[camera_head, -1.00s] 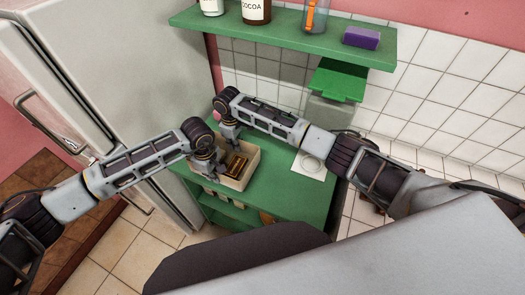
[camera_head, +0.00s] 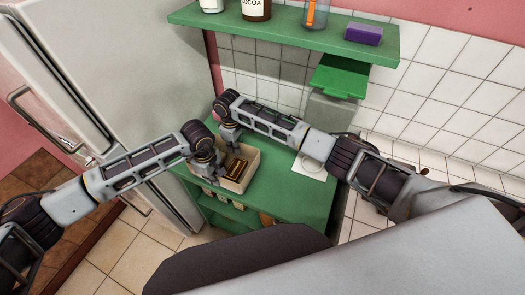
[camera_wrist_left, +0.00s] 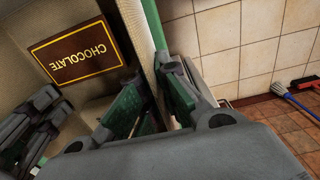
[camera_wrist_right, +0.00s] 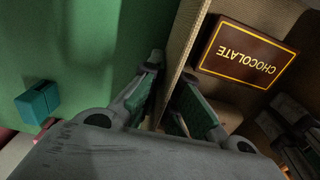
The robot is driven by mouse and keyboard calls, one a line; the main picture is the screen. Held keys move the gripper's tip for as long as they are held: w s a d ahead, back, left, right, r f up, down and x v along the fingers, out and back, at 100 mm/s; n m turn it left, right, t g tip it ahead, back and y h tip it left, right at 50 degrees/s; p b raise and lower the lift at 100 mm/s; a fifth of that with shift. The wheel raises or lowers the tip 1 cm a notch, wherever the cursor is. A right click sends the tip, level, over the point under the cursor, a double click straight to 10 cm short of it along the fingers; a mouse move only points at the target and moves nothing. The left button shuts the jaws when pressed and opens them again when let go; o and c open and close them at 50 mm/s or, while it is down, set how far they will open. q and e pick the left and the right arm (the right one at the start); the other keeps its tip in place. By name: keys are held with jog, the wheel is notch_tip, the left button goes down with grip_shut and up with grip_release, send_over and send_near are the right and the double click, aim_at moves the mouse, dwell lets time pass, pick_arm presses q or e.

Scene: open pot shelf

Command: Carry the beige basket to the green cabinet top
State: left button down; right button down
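The beige basket (camera_head: 236,186) is on or just above the green cabinet top (camera_head: 305,203), near its left end; the head view does not show whether its bottom touches. A brown chocolate box (camera_head: 235,167) lies inside it, its label readable in the left wrist view (camera_wrist_left: 78,55) and the right wrist view (camera_wrist_right: 247,54). My left gripper (camera_wrist_left: 152,72) is shut on the basket's left wall, one finger inside and one outside. My right gripper (camera_wrist_right: 168,72) is shut on the far wall in the same way.
A green wall shelf (camera_head: 285,38) with jars and a purple block (camera_head: 363,35) hangs above. A green-lidded bin (camera_head: 338,80) stands behind the cabinet. A white paper (camera_head: 308,165) lies right of the basket. A teal block (camera_wrist_right: 38,102) shows beside it. The fridge (camera_head: 105,80) is at left.

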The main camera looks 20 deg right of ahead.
pick_arm(q)
jog(key=shift+f+b, duration=0.7)
jog(key=shift+f, duration=0.05)
pick_arm(e)
jog(key=shift+f, duration=0.75)
pick_arm(q)
jog(key=c, duration=1.6)
grip_release()
jog(key=shift+c, duration=0.2)
pick_arm(e)
jog(key=c, duration=1.6)
grip_release()
jog(key=shift+c, duration=0.2)
pick_arm(q)
jog(key=shift+r, duration=0.15)
jog(key=shift+r, duration=5.85)
pick_arm(e)
jog(key=shift+r, duration=0.1)
jog(key=shift+r, duration=5.9)
pick_arm(q)
jog(key=shift+s+a, duration=0.1)
pick_arm(e)
jog(key=shift+s+a+f, duration=0.1)
